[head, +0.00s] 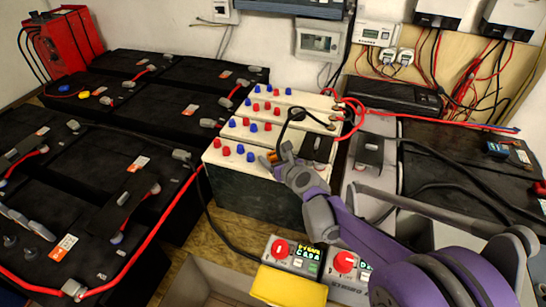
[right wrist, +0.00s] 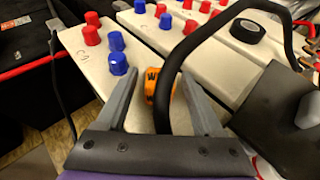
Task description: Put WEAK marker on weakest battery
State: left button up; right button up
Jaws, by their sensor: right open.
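A small orange marker with a black W (right wrist: 160,88) sits at the near end of a white battery top in the right wrist view, partly hidden by a black cable; its orange also shows in the head view (head: 271,157). My right gripper (head: 287,152) is over this end, its open fingers (right wrist: 163,95) on either side of the marker; I cannot tell if they touch it. Several white-topped batteries (head: 218,158) with red and blue caps stand side by side. My left gripper is not in view.
A black cable loop (right wrist: 183,50) arches between the fingers. A black tape roll (right wrist: 246,30) lies beyond. Testers with red knobs (head: 281,248) and a yellow item (head: 287,288) are in front. Black batteries (head: 130,185) fill the left; a black battery (head: 455,165) stands right.

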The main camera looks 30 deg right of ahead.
jog(key=shift+r, duration=0.25)
jog(key=p+v, duration=0.3)
jog(key=v, duration=0.9)
jog(key=s+a+f+n+g+y, duration=0.35)
jog(key=s+a+n, duration=0.35)
jog(key=a+n, duration=0.7)
jog(key=s+f+n+g+h, duration=0.1)
jog(key=s+f+n+g, duration=0.1)
jog(key=s+n, duration=0.4)
jog(key=s+f+n+g+h, duration=0.1)
jog(key=s+f+n+g, duration=0.2)
jog(key=n, duration=1.4)
jog(key=s, duration=0.4)
jog(key=shift+s+d+f, duration=0.25)
jog(key=shift+f, duration=0.15)
